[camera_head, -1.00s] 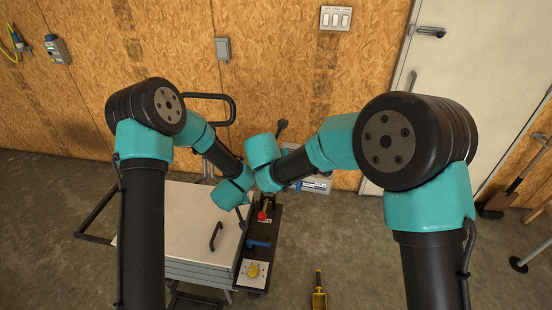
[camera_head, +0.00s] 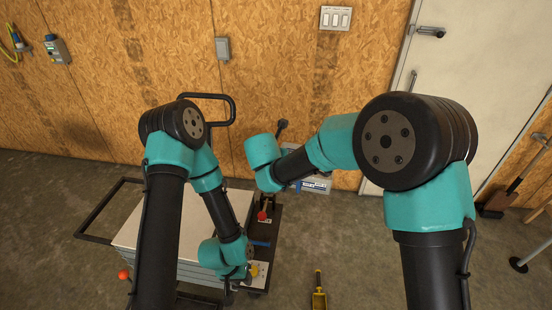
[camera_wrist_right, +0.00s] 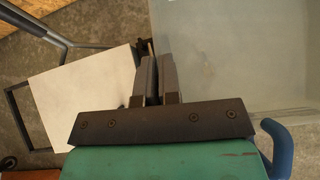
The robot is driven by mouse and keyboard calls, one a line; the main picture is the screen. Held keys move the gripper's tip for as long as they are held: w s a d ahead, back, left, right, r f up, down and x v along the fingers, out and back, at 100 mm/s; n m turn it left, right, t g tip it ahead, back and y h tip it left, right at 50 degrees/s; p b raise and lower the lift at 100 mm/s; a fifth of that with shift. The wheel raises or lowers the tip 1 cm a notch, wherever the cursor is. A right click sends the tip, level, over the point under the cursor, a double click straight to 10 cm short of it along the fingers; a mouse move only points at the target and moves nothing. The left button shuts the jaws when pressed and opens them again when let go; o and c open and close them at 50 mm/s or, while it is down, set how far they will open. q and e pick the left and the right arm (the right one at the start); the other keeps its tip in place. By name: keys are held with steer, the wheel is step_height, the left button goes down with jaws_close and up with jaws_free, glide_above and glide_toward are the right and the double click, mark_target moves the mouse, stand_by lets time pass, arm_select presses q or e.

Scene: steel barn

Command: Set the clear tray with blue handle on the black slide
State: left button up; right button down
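The black slide (camera_head: 271,228) runs along the right side of the white-topped cart, partly covered by both my arms. A clear, see-through tray (camera_wrist_right: 245,50) fills the upper right of the right wrist view, with a blue handle (camera_wrist_right: 279,148) at lower right. My right gripper (camera_wrist_right: 159,75) has its fingers close together at the tray's left edge; whether they grip its wall is unclear. In the head view, my right wrist hides that gripper above the slide's far part. My left gripper (camera_head: 228,292) points down at the cart's near right corner, mostly hidden by its wrist.
On the slide are a red knob (camera_head: 262,215), a blue bar (camera_head: 260,243) and a partly covered yellow piece (camera_head: 255,270). The white cart top (camera_head: 130,232) is left of it. A yellow scoop (camera_head: 319,295) lies on the open floor at right.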

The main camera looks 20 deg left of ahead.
steer(key=shift+d, duration=0.1)
steer(key=shift+m+h, duration=0.4)
steer(key=d, duration=0.3)
steer(key=w+d, duration=0.1)
steer(key=d, duration=0.1)
steer(key=w+d, duration=0.1)
steer(key=d, duration=0.2)
steer(key=shift+w+d+f, duration=0.1)
steer(key=shift+d+f, duration=0.25)
steer(key=s+d+f+m+h, duration=0.1)
steer(key=s+d+f, duration=0.1)
steer(key=d, duration=1.3)
steer(key=s+d+f+m, duration=0.1)
steer(key=s+d+f, duration=0.1)
steer(key=d, duration=1.3)
steer(key=shift+s+d+m+h, duration=0.3)
steer(key=shift+s+d+h, duration=0.1)
steer(key=shift+s, duration=0.45)
steer(key=shift+a, duration=0.1)
